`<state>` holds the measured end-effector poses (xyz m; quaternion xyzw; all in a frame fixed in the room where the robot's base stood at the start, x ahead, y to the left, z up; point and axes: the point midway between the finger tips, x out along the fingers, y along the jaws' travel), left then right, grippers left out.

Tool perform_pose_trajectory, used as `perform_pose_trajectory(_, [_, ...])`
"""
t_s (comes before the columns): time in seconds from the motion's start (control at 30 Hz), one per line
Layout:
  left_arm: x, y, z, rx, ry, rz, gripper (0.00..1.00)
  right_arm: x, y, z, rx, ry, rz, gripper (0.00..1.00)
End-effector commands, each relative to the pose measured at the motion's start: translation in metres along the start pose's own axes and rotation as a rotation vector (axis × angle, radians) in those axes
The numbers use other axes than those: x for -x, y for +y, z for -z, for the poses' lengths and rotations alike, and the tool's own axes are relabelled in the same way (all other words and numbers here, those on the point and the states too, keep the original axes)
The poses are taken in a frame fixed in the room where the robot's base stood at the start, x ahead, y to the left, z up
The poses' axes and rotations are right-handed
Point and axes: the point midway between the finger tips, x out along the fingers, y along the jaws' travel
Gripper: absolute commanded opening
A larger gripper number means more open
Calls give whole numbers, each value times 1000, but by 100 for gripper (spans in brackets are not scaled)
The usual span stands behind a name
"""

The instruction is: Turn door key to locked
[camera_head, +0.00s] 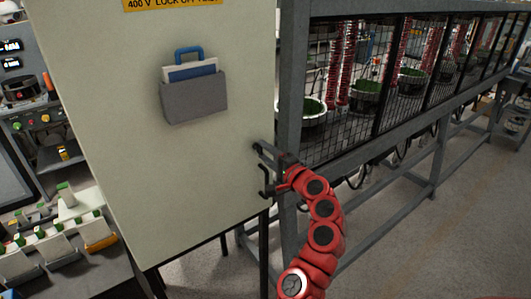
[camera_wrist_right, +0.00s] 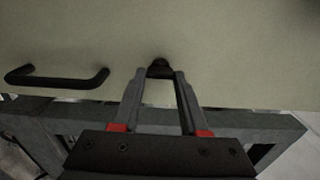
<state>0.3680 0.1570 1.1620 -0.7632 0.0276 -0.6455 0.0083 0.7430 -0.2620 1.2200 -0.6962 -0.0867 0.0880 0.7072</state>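The cabinet door (camera_head: 130,140) is a large pale panel. A small black key or knob (camera_wrist_right: 160,66) on it sits between the fingertips of my right gripper (camera_wrist_right: 160,74) in the right wrist view. The fingers stand apart on either side of it, at or very near its sides; I cannot tell if they press on it. In the head view my right gripper (camera_head: 263,151) reaches the door's right edge, and the key is hidden there. A black handle (camera_head: 265,182) is just below it; it also shows in the wrist view (camera_wrist_right: 57,77). My left gripper is not in view.
A grey frame post (camera_head: 292,90) and a mesh-fronted cage line (camera_head: 350,90) stand right of the door. A grey document pocket (camera_head: 194,98) hangs on the door. Open floor (camera_head: 460,230) lies at the right.

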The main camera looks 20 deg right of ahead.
Motion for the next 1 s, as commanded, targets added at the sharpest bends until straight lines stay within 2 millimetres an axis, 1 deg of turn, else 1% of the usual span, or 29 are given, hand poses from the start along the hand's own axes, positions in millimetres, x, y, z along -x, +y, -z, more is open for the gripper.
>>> perform_pose_trajectory(0.03, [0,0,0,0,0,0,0,0,0,0,0,1,0,53])
perform_pose_trajectory(0.13, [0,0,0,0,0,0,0,0,0,0,0,0,0,71])
perform_pose_trajectory(0.17, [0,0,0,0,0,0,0,0,0,0,0,0,0,72])
perform_pose_trajectory(0.43, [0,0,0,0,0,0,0,0,0,0,1,0,0,72])
perform_pose_trajectory(0.57, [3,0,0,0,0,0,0,6,0,0,2,0,1,72])
perform_pose_trajectory(0.67, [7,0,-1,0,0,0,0,16,1,0,2,2,3,72])
perform_pose_trajectory(0.77, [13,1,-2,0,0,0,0,31,2,0,1,2,3,72])
perform_pose_trajectory(1.0, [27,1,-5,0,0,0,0,73,2,1,1,4,4,72])
